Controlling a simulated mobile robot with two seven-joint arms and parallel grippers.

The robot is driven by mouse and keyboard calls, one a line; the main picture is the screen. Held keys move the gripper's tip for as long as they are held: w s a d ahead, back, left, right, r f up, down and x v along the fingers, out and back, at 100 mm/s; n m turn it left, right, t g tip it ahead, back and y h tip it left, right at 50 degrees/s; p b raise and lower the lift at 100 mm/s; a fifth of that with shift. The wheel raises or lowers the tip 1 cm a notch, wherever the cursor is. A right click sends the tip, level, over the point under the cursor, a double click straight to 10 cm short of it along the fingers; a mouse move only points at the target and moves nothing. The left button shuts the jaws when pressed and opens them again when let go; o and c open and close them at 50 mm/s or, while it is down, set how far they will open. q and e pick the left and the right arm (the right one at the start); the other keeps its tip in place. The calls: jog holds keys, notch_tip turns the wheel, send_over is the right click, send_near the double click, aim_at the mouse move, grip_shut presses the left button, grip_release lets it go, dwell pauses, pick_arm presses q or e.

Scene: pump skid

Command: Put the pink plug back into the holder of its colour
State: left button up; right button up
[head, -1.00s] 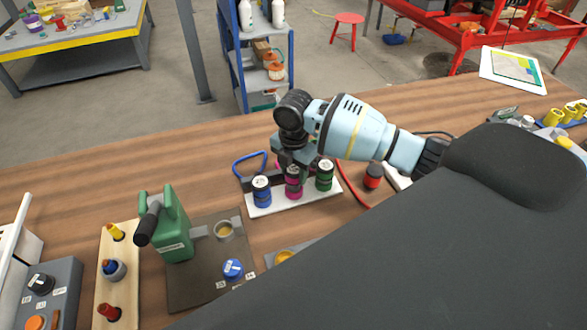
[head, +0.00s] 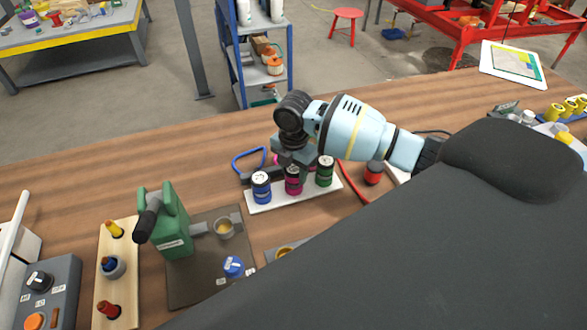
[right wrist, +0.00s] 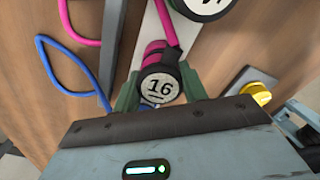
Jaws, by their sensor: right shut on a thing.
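The pink plug (right wrist: 160,85) has a black rim and a white top marked 16. It is between the fingers of my right gripper (right wrist: 160,92), which is shut on it. In the head view the pink plug (head: 293,173) is upright over the pink holder (head: 293,187), the middle one on a white base (head: 276,203). Plug and holder look in line and touching; how deep the plug sits is hidden by the gripper and the angle. My left gripper is not in view.
On the same base, a blue holder (head: 261,192) stands left and a green one (head: 324,174) right, both with labelled tops, close to my gripper. A blue loop (head: 248,156) lies behind. A red-and-black piece (head: 374,173) stands to the right. A green pump (head: 170,225) is front left.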

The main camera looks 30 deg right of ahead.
jog(key=o, duration=1.2)
notch_tip(320, 180, up, 8)
jog(key=shift+f, duration=0.1)
jog(key=shift+s+f, duration=0.1)
dwell(0.3)
